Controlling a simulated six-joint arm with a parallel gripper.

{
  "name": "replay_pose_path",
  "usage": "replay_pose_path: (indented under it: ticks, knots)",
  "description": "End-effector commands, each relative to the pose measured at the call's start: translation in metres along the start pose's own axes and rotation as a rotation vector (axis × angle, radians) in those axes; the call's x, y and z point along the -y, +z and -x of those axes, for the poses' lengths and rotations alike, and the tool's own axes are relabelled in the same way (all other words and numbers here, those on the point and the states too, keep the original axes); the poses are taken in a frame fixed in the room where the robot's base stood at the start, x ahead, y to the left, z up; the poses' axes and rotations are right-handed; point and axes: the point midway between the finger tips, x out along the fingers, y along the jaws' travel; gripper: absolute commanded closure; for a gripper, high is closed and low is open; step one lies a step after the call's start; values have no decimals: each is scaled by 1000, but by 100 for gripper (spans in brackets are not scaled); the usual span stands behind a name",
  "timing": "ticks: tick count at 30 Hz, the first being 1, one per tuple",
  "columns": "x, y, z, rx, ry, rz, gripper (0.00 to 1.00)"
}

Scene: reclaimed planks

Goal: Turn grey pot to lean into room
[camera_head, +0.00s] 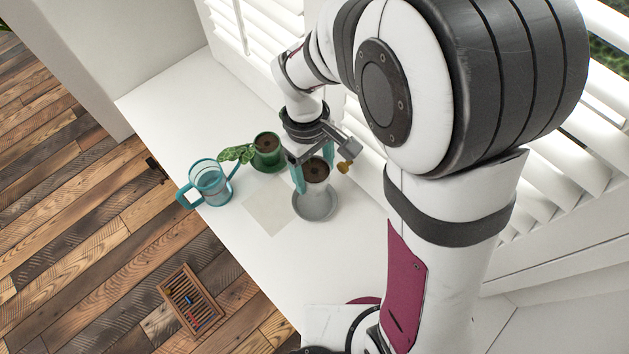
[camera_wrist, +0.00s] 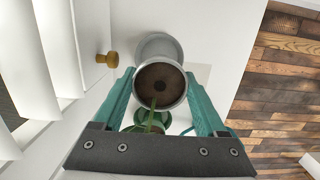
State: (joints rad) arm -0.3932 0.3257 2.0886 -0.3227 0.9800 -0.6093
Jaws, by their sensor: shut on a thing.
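The grey pot (camera_head: 313,199), filled with dark soil, is between the teal fingers of my gripper (camera_head: 313,178). The gripper is shut on it. In the wrist view the grey pot (camera_wrist: 176,104) shows its round rim and soil, with a finger on each side. The grey saucer (camera_head: 316,213) is beneath it in the head view; I cannot tell whether the pot touches it. A green stem crosses the pot's lower rim in the wrist view; I cannot tell which pot it grows from. No clear lean of a plant in the grey pot shows.
A green pot (camera_head: 268,161) with leaves hanging left stands close by. A clear jug-like watering can (camera_head: 210,187) with teal handle is near the sill's room-side edge. A pale square (camera_head: 268,207) lies beside the saucer. Window blinds (camera_head: 250,25) line the other side. A wooden crate (camera_head: 189,301) is on the floor.

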Motion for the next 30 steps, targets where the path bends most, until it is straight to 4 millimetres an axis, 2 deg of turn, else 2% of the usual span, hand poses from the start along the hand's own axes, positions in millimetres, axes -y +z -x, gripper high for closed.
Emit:
replay_pose_path:
  ticks: [3, 9, 15, 22, 25, 30]
  knots:
    - [0, 2, 18, -3, 1, -1, 100]
    - [0, 4, 34, -2, 0, -1, 100]
    - [0, 5, 43, -1, 1, 0, 100]
    - [0, 5, 43, 0, 0, 0, 100]
    - [-1, 3, 27, 7, 6, 52, 100]
    - [-1, -4, -32, 9, 32, 268, 100]
